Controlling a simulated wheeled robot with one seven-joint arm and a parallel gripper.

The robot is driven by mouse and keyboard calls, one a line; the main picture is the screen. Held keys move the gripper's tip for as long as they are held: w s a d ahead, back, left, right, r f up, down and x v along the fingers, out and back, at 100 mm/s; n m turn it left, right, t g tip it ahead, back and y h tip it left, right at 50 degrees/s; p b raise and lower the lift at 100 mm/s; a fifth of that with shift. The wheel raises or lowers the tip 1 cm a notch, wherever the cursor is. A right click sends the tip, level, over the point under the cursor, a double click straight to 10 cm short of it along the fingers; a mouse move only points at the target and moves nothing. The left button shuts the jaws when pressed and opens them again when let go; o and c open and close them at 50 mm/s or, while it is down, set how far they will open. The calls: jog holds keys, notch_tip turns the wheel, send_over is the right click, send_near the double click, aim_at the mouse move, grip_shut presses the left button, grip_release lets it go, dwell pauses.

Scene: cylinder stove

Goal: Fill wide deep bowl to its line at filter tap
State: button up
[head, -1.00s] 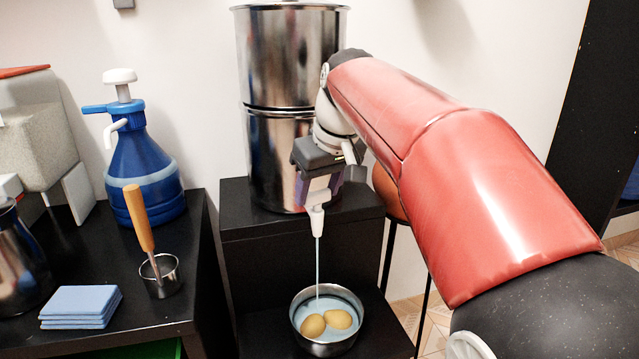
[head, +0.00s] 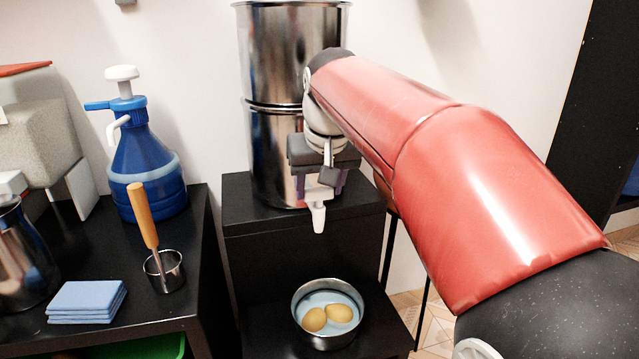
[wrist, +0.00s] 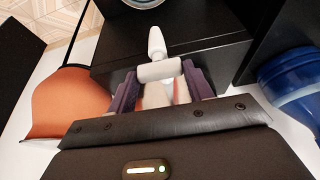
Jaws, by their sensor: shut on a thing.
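The metal bowl (head: 299,325) stands on the low black shelf below the filter tap (head: 318,217). It holds pale water and two yellow potato-like items (head: 327,318); I cannot make out a fill line. The white tap juts from the lower front of the tall steel filter (head: 275,150), and no stream falls from it. My gripper (head: 322,183) is at the tap, its purple fingers on either side of the white tap handle (wrist: 158,71). The wrist view shows my gripper (wrist: 155,88) shut on this handle, with the spout (wrist: 156,42) beyond. The bowl's rim shows at the top edge there.
On the left black counter (head: 120,335) stand a blue pump bottle (head: 150,180), a small metal cup (head: 165,275) with a wooden-handled tool, and stacked blue cloths (head: 87,301). An orange rounded pot (wrist: 62,100) is beside the filter stand (head: 295,245). My arm covers the right side.

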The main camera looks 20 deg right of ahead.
jog(key=o, duration=1)
jog(key=shift+p+v, duration=0.65)
jog(key=shift+v, duration=3.25)
